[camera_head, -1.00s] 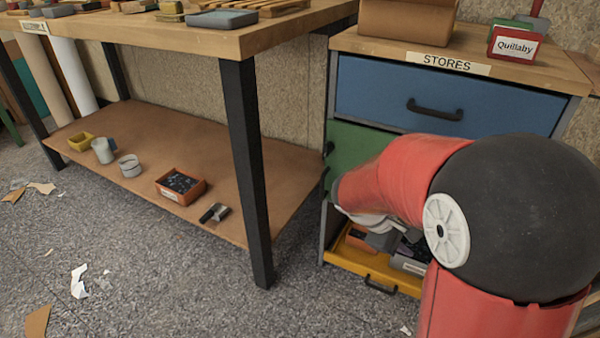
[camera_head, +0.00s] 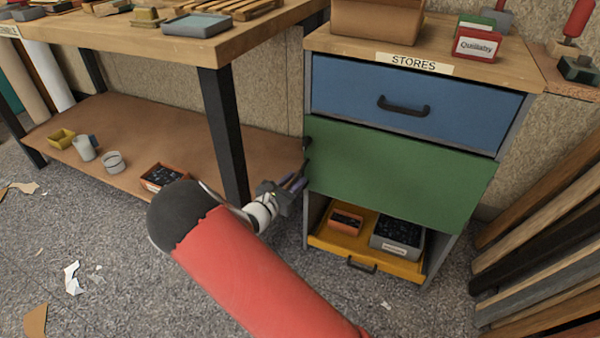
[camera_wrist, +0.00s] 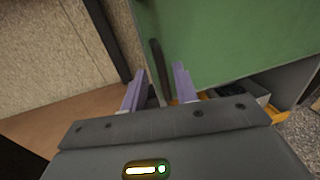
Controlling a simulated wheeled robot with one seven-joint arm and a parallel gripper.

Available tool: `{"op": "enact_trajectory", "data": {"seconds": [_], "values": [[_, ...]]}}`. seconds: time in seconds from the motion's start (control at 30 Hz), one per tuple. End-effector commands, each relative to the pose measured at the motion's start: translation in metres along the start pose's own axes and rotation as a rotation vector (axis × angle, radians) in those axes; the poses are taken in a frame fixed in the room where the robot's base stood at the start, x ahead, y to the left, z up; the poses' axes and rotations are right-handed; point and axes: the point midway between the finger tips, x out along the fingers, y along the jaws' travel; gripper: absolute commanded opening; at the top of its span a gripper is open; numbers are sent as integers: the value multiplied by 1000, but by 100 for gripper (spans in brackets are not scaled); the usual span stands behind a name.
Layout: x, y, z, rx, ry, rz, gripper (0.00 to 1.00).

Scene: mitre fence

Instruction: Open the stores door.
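The stores cabinet has a STORES label (camera_head: 413,63) on its top edge. Its green door (camera_head: 395,175) sits below the blue drawer and looks shut. A dark upright handle (camera_head: 307,152) is at the door's left edge; it also shows in the wrist view (camera_wrist: 160,70). My gripper (camera_head: 294,182) is at the lower left of the door, close to the handle. In the wrist view my gripper (camera_wrist: 158,85) is open, with one lilac finger on each side of the handle's lower part in the picture. Whether the fingers touch the handle, I cannot tell.
The blue drawer (camera_head: 420,100) is shut above the door. A yellow tray (camera_head: 405,269) below holds an orange bin and a grey bin. The workbench leg (camera_head: 226,135) stands close left of my gripper. Timber boards (camera_head: 545,225) lean at the right.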

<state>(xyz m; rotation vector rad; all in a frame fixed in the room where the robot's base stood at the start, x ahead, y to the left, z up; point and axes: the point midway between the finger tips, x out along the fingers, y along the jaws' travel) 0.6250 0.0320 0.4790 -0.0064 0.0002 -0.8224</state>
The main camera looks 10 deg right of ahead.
Motion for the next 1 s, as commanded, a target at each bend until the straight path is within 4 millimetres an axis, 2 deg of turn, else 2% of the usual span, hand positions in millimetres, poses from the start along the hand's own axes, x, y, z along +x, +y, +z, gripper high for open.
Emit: {"op": "enact_trajectory", "data": {"seconds": [0.1,0.3,0.6,0.63,0.83,1.0], "values": [[20,-1,0,0,0,-2,29],[40,-1,0,1,1,-2,29],[43,0,0,2,2,-1,29],[43,0,0,2,2,-1,28],[43,0,0,2,2,-1,2],[43,0,0,2,2,-1,0]]}}
